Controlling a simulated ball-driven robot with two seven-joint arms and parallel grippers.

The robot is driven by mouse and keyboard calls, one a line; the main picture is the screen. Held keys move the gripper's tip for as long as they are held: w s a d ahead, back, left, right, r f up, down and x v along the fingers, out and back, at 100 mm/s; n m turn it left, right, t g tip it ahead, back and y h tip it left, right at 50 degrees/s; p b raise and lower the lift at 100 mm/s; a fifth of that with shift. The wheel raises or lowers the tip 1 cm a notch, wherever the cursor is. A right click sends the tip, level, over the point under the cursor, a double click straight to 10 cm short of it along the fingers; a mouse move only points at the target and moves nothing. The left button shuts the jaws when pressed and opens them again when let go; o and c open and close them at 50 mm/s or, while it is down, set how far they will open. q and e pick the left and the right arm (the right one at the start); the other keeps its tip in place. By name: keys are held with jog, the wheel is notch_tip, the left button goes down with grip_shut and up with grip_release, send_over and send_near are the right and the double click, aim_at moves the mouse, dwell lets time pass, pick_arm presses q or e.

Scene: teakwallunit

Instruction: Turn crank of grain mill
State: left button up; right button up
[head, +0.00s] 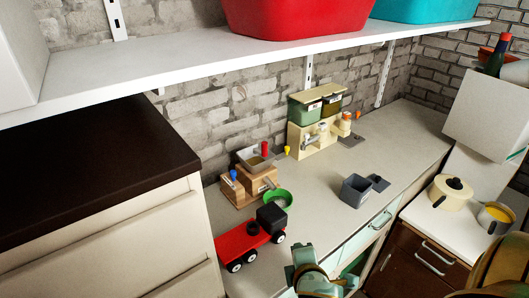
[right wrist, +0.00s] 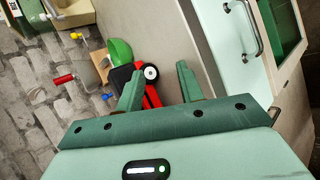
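A wooden mill (head: 259,181) with a grey hopper (head: 262,160) stands against the brick wall. A red knob (head: 264,148) rises at its top; the red knob also shows in the right wrist view (right wrist: 63,79) on a thin metal rod. A yellow knob (head: 287,150) and a blue knob (head: 233,175) are beside it. A green bowl (head: 279,198) sits at its front. My right gripper (head: 317,262) is low at the counter's front edge, apart from the mill; in the right wrist view its fingers (right wrist: 160,85) are spread and empty. My left gripper is out of view.
A red toy truck (head: 240,243) with a black part stands between mill and right gripper. A cream unit with green bins (head: 315,122) is behind right; a grey box (head: 356,190) is on the counter. A white shelf (head: 240,62) hangs above.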

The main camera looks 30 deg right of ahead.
jog(key=w+d+r+n+t+h, duration=0.15)
jog(key=w+r+n+t, duration=0.25)
jog(key=w+r+n, duration=0.4)
jog(key=n+t, duration=0.4)
jog(key=n, duration=0.6)
send_near(265, 150)
jog(key=b+x, duration=0.1)
jog(key=x, duration=0.9)
jog(key=shift+r+b, duration=0.1)
jog(key=shift+b, duration=0.25)
jog(key=shift+w+d, duration=0.25)
jog(key=shift+w, duration=0.25)
grip_shut()
